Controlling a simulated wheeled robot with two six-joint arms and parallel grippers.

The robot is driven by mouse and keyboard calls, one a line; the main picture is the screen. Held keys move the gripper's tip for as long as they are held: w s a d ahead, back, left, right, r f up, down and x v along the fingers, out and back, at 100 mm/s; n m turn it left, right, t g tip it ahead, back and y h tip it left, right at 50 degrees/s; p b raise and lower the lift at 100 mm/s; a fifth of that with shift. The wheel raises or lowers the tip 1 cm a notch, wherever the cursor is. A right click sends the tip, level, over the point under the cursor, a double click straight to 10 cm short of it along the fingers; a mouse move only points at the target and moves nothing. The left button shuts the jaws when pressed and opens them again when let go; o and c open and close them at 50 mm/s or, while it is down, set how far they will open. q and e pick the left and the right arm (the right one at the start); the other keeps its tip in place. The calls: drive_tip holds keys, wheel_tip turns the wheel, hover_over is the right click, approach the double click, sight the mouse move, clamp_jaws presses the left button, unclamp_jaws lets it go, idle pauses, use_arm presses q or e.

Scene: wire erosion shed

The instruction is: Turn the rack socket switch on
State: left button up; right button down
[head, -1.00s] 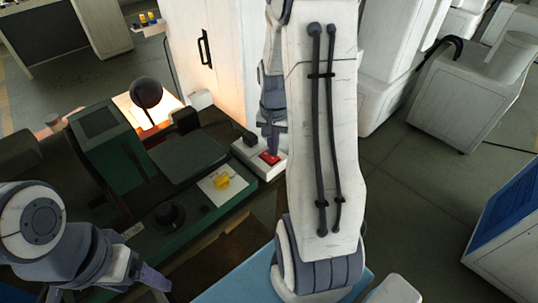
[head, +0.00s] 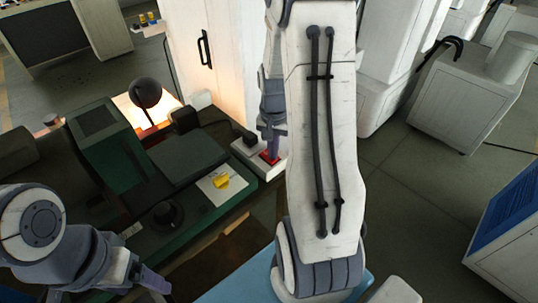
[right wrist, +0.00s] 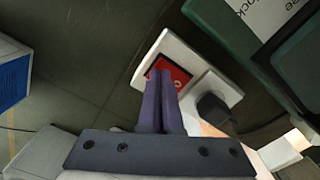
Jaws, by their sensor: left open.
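The rack socket is a white block (head: 265,171) with a red rocker switch (head: 268,158), beside the green machine. In the right wrist view, the red switch (right wrist: 175,72) sits in one half of the white socket plate (right wrist: 158,50), and a black plug (right wrist: 213,110) sits in the other half. My right gripper (right wrist: 162,78) is shut with nothing between its fingers. Its tips are over the red switch and hide part of it; I cannot tell whether they touch. My left gripper (head: 158,284) is open, low at the left, far from the socket.
A white cabinet (head: 185,45) stands behind.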

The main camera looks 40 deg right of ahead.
wheel_tip(320, 180, up, 7)
drive_tip(key=p, duration=0.6)
drive_tip(key=shift+p, duration=0.3)
idle(0.4)
